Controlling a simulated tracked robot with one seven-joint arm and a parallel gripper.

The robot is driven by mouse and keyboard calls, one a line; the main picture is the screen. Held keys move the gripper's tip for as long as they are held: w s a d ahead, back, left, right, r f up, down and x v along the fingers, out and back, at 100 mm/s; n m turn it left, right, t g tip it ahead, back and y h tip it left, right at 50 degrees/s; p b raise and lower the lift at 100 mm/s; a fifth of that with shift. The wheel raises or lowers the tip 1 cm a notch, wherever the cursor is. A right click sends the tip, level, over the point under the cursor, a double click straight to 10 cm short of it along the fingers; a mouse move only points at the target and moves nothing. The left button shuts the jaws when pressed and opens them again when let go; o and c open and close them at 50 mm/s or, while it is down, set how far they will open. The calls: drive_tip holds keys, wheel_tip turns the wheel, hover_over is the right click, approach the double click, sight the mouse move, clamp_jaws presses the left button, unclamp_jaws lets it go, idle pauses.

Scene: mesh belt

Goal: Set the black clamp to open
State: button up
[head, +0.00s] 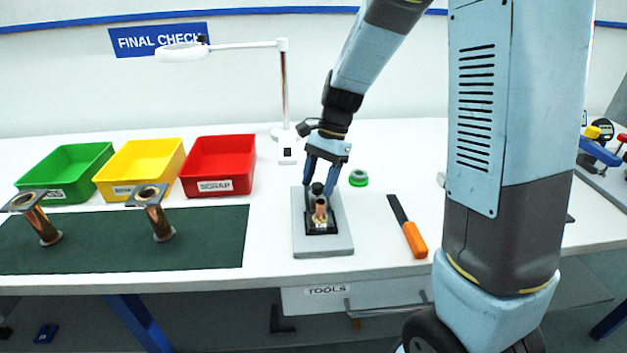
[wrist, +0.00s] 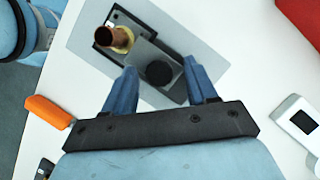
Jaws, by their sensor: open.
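The black clamp (head: 309,226) is on a grey plate (head: 322,247) on the white bench, and it also shows in the wrist view (wrist: 143,48). A copper tube with a flange (head: 321,210) stands at its near end, and its brown tube shows in the wrist view (wrist: 112,38). The clamp's round black knob (wrist: 160,73) lies between my fingers in the wrist view. My gripper (head: 319,187) is open and points down over the knob, one finger on each side. I cannot tell whether the fingers touch it or whether the clamp is open or closed.
An orange-handled tool (head: 413,238) lies right of the plate, and a green tape roll (head: 358,178) lies behind it. Green (head: 62,170), yellow (head: 140,165) and red (head: 218,163) bins stand left. Two flanged copper tubes stand on the dark green mat (head: 205,240). A magnifier lamp (head: 283,90) rises behind.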

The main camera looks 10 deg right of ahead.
drive_tip(key=shift+c, duration=0.2)
clamp_jaws()
idle(0.4)
